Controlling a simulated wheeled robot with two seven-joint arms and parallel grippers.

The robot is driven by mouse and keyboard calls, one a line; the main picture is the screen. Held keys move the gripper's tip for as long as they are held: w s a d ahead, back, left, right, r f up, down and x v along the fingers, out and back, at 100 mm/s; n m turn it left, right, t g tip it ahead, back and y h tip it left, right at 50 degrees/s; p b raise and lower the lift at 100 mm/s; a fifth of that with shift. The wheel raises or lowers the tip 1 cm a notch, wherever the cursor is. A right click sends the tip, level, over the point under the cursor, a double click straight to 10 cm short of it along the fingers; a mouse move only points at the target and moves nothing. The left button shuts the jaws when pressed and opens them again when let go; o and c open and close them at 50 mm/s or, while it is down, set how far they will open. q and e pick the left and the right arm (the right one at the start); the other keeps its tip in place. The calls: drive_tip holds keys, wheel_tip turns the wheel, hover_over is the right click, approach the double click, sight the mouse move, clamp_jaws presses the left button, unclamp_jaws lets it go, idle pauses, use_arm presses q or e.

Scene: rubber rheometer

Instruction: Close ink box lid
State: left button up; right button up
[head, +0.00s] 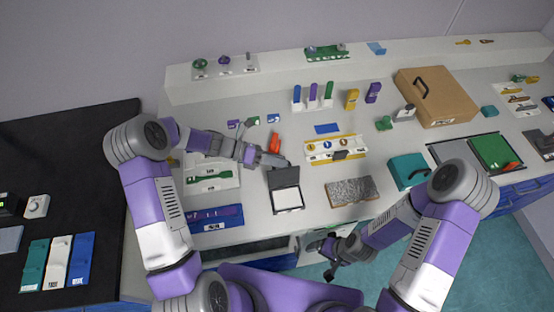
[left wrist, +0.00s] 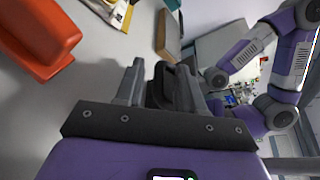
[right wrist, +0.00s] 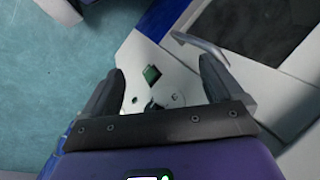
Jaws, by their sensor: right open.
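The ink box is dark and stands open near the front middle of the table, with a white pad (head: 288,198) inside. Its dark lid (head: 284,177) stands raised at the back of the box. My left gripper (head: 284,162) is at the lid's upper edge, coming from the left. In the left wrist view a dark piece (left wrist: 162,78) lies between or just beyond its fingers; I cannot tell whether they grip it. My right gripper (head: 330,275) is low in front of the table, away from the box; its fingers are apart and empty in the right wrist view (right wrist: 158,85).
A red-orange object (head: 275,143) stands just behind my left gripper and is large in the left wrist view (left wrist: 40,40). A grey speckled block (head: 352,191) lies right of the box, a blue tray (head: 217,218) left of it. A teal box (head: 406,170) stands further right.

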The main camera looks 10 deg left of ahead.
use_arm(q)
clamp_jaws()
idle(0.3)
